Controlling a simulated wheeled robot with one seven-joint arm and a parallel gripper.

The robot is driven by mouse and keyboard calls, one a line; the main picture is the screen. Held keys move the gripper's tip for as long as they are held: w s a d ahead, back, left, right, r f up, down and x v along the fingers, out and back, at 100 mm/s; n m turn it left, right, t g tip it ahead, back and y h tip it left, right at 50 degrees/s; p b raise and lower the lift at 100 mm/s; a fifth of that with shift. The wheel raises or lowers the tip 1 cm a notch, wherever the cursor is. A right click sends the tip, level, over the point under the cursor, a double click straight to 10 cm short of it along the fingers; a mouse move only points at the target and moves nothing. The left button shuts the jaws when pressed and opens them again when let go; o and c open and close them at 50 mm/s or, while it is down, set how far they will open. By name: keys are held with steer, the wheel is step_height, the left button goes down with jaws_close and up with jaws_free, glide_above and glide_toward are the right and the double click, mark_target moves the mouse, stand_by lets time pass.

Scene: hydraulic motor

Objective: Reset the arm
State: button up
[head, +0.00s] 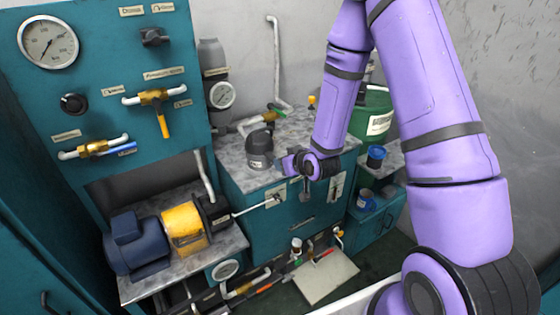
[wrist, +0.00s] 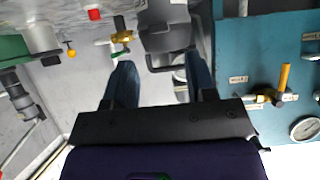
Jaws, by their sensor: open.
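My gripper (head: 288,163) is at the end of my purple arm, above the grey worktop at the middle of the head view. In the wrist view, my gripper (wrist: 160,62) has its two dark blue fingers spread wide, with nothing held between them. A dark grey canister (head: 260,149) stands on the worktop just left of my gripper. A dark grey body, probably this canister, shows beyond the fingers in the wrist view (wrist: 168,38). I cannot tell how far the fingertips are from it.
A teal panel (head: 100,95) with a gauge (head: 48,42) and yellow-handled valve (head: 155,98) rises at left. A motor (head: 137,243) with a yellow coupling (head: 184,228) sits below. A green drum (head: 374,118) stands behind my arm. Pipes and a second gauge (head: 222,95) line the back.

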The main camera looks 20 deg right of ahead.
steer(key=shift+s+d+r, duration=0.1)
steer(key=shift+s+r, duration=0.25)
steer(key=shift+s, duration=0.3)
steer(key=s+d+r+g+h, duration=0.15)
steer(key=s+r, duration=0.25)
steer(key=r, duration=0.6)
steer(key=s+d+r+g+h, duration=0.15)
steer(key=s+r, duration=0.25)
steer(key=r, duration=0.7)
steer(key=s+r+m+g, duration=0.1)
steer(key=s+r, duration=0.4)
steer(key=s, duration=0.6)
steer(key=s+r+m+g, duration=0.1)
steer(key=s+r, duration=0.5)
steer(key=s, duration=0.6)
steer(key=shift+s+a+r+g+y, duration=0.2)
steer(key=shift+s+a+g+y, duration=0.15)
steer(key=shift+g, duration=0.45)
steer(key=shift+w, duration=0.15)
